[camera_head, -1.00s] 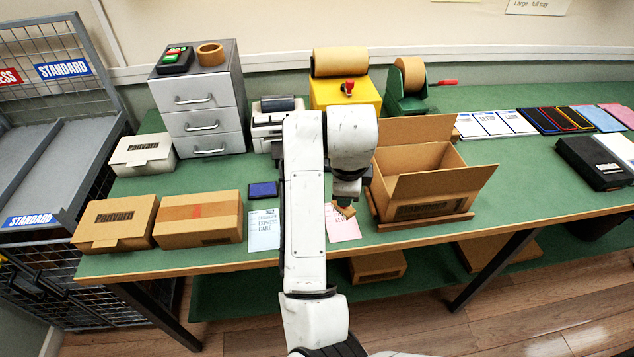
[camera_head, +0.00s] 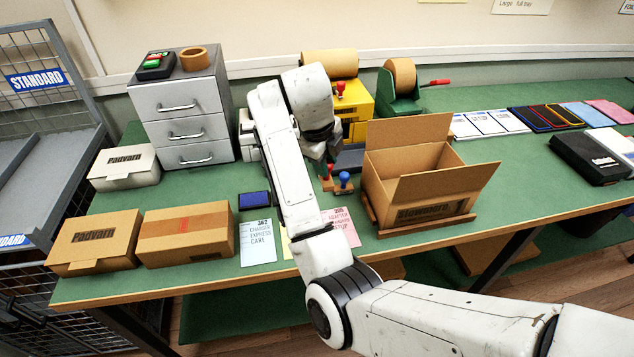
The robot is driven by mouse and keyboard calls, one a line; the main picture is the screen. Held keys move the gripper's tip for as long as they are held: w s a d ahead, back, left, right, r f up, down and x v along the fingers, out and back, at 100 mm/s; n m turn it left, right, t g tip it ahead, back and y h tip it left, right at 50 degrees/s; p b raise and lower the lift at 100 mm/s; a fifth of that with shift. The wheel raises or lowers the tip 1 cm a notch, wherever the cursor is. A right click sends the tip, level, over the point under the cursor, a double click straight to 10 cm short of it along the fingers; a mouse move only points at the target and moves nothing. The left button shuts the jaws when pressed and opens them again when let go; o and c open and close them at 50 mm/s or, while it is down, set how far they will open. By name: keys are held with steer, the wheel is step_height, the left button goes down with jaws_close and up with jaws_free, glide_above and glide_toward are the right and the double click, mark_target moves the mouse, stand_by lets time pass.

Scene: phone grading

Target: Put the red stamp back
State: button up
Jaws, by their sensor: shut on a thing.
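My gripper (camera_head: 324,163) points down over the table in the middle and is shut on the red stamp (camera_head: 330,170). Only a small red part of the stamp and some brown wood show under the jaws; the arm and gripper hide the rest. A blue-handled stamp (camera_head: 344,180) on a wooden base stands upright just right of it. I cannot tell whether the red stamp touches the surface beneath it.
The open carton (camera_head: 432,211) stands close on the right. A pink card (camera_head: 342,229), a pale blue card (camera_head: 258,238) and a blue ink pad (camera_head: 254,205) lie in front. The yellow dispenser (camera_head: 358,107) with a red knob stands behind. Closed brown boxes (camera_head: 187,233) are left.

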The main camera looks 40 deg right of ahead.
steer(key=shift+w+d+f+p, duration=0.4)
steer(key=shift+w+f, duration=0.4)
steer(key=shift+f, duration=0.7)
steer(key=shift+w+d+f+p, duration=0.45)
steer(key=shift+w+f, duration=0.3)
steer(key=shift+f, duration=0.8)
steer(key=shift+w+d+f+p, duration=0.25)
steer(key=shift+w+f+p, duration=0.4)
steer(key=shift+f, duration=0.85)
steer(key=shift+w, duration=0.15)
steer(key=shift+f+b, duration=0.15)
steer(key=shift+b, duration=0.15)
steer(key=o, duration=0.9)
steer(key=shift+c, duration=0.2)
steer(key=b+v, duration=0.1)
steer(key=v, duration=1.1)
steer(key=shift+b, duration=0.4)
